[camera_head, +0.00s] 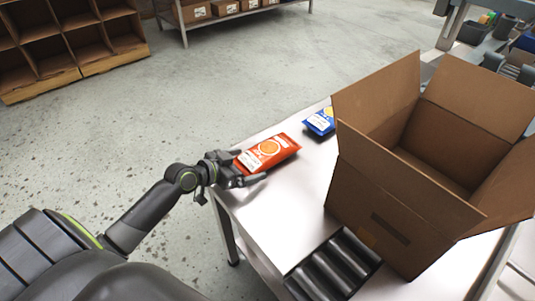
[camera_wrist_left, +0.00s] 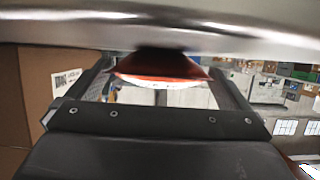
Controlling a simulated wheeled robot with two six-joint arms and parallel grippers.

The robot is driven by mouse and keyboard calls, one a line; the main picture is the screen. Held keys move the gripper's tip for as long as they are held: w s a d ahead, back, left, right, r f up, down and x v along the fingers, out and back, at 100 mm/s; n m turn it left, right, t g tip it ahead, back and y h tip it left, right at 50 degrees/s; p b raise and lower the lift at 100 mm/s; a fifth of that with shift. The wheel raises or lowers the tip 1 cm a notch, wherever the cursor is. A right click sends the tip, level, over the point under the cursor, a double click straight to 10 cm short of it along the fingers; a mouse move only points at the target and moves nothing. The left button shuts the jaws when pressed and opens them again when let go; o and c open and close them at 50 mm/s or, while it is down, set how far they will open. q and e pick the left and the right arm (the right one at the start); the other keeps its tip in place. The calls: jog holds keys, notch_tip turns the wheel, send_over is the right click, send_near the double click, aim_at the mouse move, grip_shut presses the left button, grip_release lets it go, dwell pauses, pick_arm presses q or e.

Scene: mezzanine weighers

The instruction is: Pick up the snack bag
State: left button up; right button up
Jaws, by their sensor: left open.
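An orange-red snack bag (camera_head: 268,152) with white print lies on the metal table near its left edge. A blue bag (camera_head: 320,121) lies farther back, beside the open box. My left gripper (camera_head: 248,167) is at the near left end of the orange bag, low over the table edge, open. In the left wrist view the red bag (camera_wrist_left: 160,67) shows between the spread fingers (camera_wrist_left: 160,80), partly in shadow. I cannot tell whether the fingers touch it. My right gripper is in neither view.
A large open cardboard box (camera_head: 390,205) stands on the table (camera_head: 268,215), right of the bags. A short roller section (camera_head: 333,267) lies in front of it. Wooden shelving (camera_head: 60,45) stands at the back left, with clear floor between.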

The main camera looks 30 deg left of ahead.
pick_arm(q)
jog(key=shift+x, duration=0.8)
jog(key=shift+w+d+f, duration=0.2)
jog(key=shift+w, duration=0.2)
jog(key=c, duration=0.9)
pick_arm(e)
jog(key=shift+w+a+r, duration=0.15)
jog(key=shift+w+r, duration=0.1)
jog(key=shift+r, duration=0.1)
pick_arm(q)
jog(key=shift+r, duration=0.2)
